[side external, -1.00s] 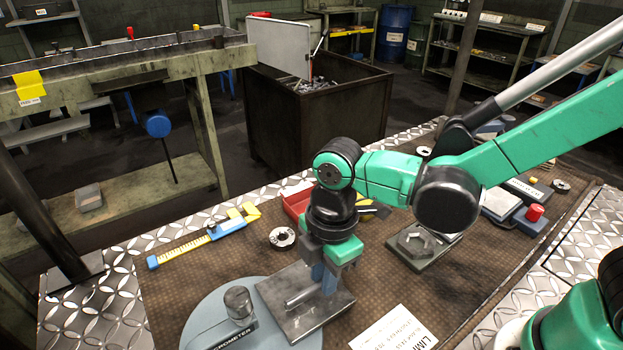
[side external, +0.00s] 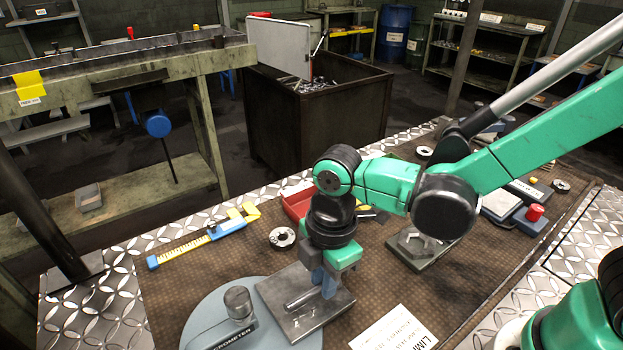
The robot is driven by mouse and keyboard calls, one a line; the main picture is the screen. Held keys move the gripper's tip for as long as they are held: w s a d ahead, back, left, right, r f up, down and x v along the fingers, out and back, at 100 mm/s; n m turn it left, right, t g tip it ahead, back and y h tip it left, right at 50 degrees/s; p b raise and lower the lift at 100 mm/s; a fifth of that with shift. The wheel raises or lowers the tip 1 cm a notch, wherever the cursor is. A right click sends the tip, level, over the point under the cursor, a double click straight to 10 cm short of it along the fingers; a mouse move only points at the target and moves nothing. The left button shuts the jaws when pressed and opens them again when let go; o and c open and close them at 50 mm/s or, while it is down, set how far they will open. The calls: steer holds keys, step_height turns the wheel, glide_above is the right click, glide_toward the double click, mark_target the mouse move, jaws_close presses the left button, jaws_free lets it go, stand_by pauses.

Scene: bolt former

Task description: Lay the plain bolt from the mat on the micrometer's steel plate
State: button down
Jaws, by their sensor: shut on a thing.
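The micrometer (side external: 215,310) is a round blue-grey base with a dark label and a grey cylindrical knob, at the bottom left of centre. Its steel plate (side external: 322,318) is a flat dark grey square to the right of the knob. The plain bolt (side external: 299,300) shows as a short light-grey shank lying roughly level, low over the plate; I cannot tell whether it touches. My gripper (side external: 323,287) points down over the plate and is shut on the bolt's right end. The fingers hide that end.
A ring (side external: 282,238), a red tray (side external: 297,204) and a yellow-and-blue gauge (side external: 205,238) lie behind. A grey metal block (side external: 418,250) sits to the right on the brown mat (side external: 400,285). A white printed card (side external: 395,330) lies in front.

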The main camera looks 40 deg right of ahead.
steer(key=shift+f, duration=0.5)
steer(key=c, duration=0.7)
jaws_free()
steer(key=shift+r, duration=0.15)
steer(key=r, duration=0.5)
steer(key=shift+d, duration=0.2)
steer(key=shift+d+r+m, duration=0.25)
steer(key=shift+m, duration=0.05)
steer(key=d+r+m+t, duration=0.1)
steer(key=d+m+t, duration=0.1)
steer(key=d+m, duration=0.2)
steer(key=d+r+m+t, duration=0.2)
steer(key=d+m, duration=0.3)
steer(key=m, duration=0.2)
steer(key=d+r+m+t, duration=0.1)
steer(key=d+m+t, duration=0.2)
steer(key=d+m, duration=0.2)
steer(key=shift+w+r+m+h, duration=0.25)
steer(key=shift+w+m+h, duration=0.15)
steer(key=shift+m, duration=0.3)
